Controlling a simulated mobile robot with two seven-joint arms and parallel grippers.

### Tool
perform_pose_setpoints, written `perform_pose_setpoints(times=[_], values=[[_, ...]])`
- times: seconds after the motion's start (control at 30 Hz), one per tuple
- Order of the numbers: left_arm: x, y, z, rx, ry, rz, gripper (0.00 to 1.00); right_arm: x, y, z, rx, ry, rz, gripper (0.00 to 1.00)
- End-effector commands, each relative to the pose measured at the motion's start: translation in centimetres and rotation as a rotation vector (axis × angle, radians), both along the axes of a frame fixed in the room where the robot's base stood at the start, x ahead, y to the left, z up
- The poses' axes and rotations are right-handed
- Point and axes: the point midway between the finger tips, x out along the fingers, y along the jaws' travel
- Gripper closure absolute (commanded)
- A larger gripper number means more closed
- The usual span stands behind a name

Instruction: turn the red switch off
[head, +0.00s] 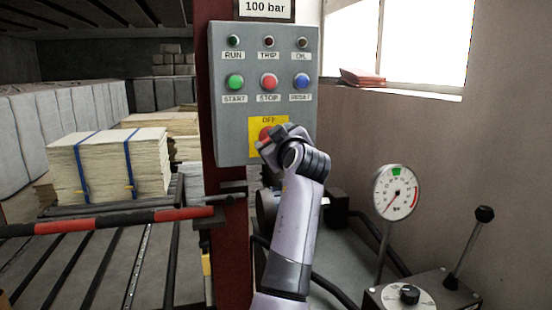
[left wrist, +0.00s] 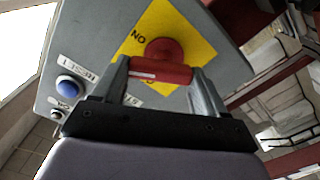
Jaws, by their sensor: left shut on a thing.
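The red switch (head: 265,132) is a rotary knob on a yellow plate (head: 284,122) low on the grey control box. The plate reads OFF at its top in the head view. In the left wrist view the switch (left wrist: 165,70) shows a red bar handle with a white line, and ON shows on the plate (left wrist: 205,47). My left gripper (head: 268,144) is at the switch and hides much of it. In the left wrist view its fingers (left wrist: 160,76) are shut on the two ends of the handle. My right gripper is not in view.
The grey control box (head: 222,130) carries lamps and green, red and blue buttons above the switch. A dial gauge (head: 397,192) and a lever (head: 470,245) stand at lower right. A red and black bar (head: 110,222) crosses at left before strapped stacks (head: 108,165).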

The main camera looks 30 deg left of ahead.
Motion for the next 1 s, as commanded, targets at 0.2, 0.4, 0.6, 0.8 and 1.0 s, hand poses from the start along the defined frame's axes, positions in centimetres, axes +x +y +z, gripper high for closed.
perform_pose_setpoints(times=[0.2,0.4,0.6,0.8,1.0], values=[[-0.1,0.1,-0.2,-0.134,-0.163,0.0,0.58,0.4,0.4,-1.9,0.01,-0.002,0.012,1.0],[-0.2,0.2,-0.1,-0.257,-0.308,0.0,0.58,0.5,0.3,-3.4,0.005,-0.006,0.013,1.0],[-0.3,0.3,0.0,-0.379,-0.451,0.001,0.58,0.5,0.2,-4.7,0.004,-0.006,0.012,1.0],[-0.4,0.4,0.0,-0.493,-0.585,0.0,0.58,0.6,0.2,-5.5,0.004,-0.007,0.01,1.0],[-0.4,0.4,0.0,-0.584,-0.693,-0.001,0.58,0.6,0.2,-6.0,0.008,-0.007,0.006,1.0]])
